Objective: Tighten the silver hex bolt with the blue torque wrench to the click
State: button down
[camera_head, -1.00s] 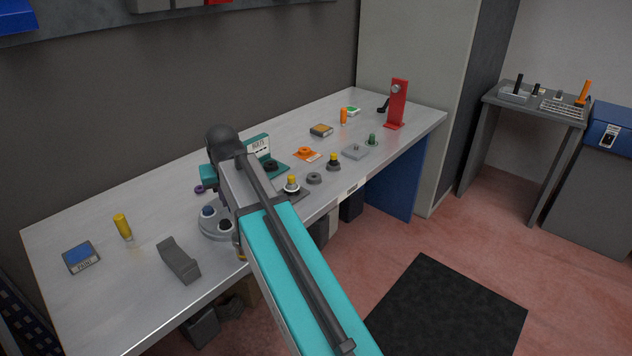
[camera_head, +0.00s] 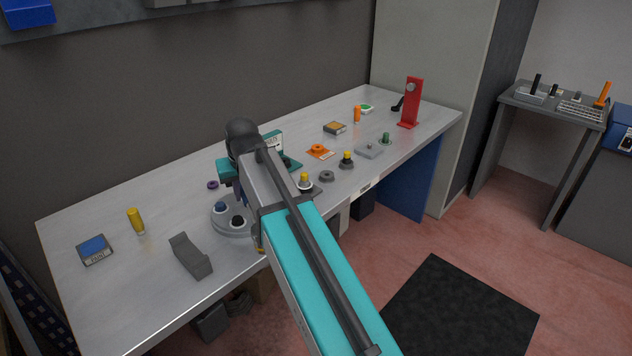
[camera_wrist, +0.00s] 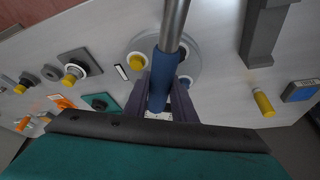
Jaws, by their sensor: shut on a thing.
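The blue torque wrench shows in the wrist view: its blue handle (camera_wrist: 168,78) is between the purple fingers of my gripper (camera_wrist: 160,98), and its silver shaft (camera_wrist: 174,25) runs out of the top of the picture. My gripper is shut on the handle, above the bench. The wrench's far end is out of view. In the head view my own arm hides most of the gripper and wrench. A red stand (camera_head: 410,108) at the bench's far right end carries a small silver piece (camera_head: 411,87) near its top. I cannot tell whether this is the hex bolt.
A round grey holder (camera_head: 224,227) with dark-topped pieces stands on the bench beside my gripper. Several small parts stand between my arm and the red stand.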

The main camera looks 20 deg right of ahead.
jog(key=shift+r, duration=0.15)
jog(key=s+d+r+m, duration=0.1)
jog(key=d+r, duration=0.1)
jog(key=r, duration=0.4)
jog(key=s+d+r+m+h, duration=0.1)
jog(key=s+d+r+m, duration=0.1)
jog(key=r, duration=0.5)
jog(key=shift+d, duration=0.2)
jog(key=shift+s, duration=0.15)
